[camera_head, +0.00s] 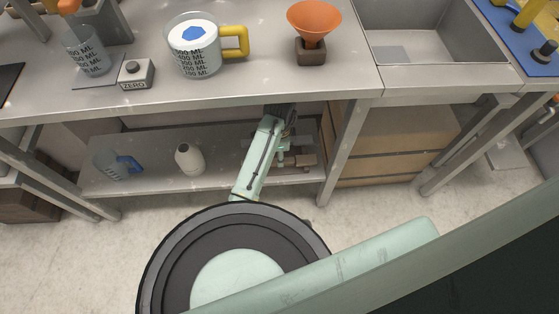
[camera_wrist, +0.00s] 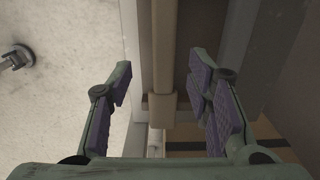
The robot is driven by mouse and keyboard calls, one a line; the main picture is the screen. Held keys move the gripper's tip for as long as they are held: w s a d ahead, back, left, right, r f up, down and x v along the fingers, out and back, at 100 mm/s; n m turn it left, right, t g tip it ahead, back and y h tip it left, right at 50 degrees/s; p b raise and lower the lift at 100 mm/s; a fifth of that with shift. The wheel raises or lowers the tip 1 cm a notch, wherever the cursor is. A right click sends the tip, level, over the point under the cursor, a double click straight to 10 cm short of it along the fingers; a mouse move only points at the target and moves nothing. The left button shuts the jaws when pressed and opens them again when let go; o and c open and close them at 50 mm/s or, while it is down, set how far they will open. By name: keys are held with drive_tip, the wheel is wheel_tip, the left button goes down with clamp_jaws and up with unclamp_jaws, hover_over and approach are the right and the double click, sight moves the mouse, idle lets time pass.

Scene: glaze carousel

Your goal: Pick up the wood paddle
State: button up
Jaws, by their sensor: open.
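A long brown bar, which looks like the wood paddle (camera_wrist: 165,55), runs up the middle of the wrist view and ends in a wider block near the centre. My gripper (camera_wrist: 159,70) is open, with one finger on each side of the bar and a visible gap to each. Whether the bar lies at fingertip depth I cannot tell. In the head view, brown wooden pieces (camera_head: 297,159) lie on the lower shelf (camera_head: 225,172), partly behind my arm.
The steel worktop (camera_head: 270,72) overhangs the shelf. It carries a yellow-handled jug (camera_head: 193,58), an orange funnel (camera_head: 314,27) and a ZERO box (camera_head: 136,74). A white bottle (camera_head: 189,159) and a blue-handled jug (camera_head: 112,165) stand on the shelf. A table leg (camera_head: 344,150) and wooden drawers (camera_head: 390,145) are to the right.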

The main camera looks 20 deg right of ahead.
drive_tip(key=f, duration=0.5)
drive_tip(key=shift+w+d+f+p, duration=0.1)
drive_tip(key=shift+w+d+p, duration=0.05)
drive_tip(key=shift+d+p, duration=0.15)
clamp_jaws()
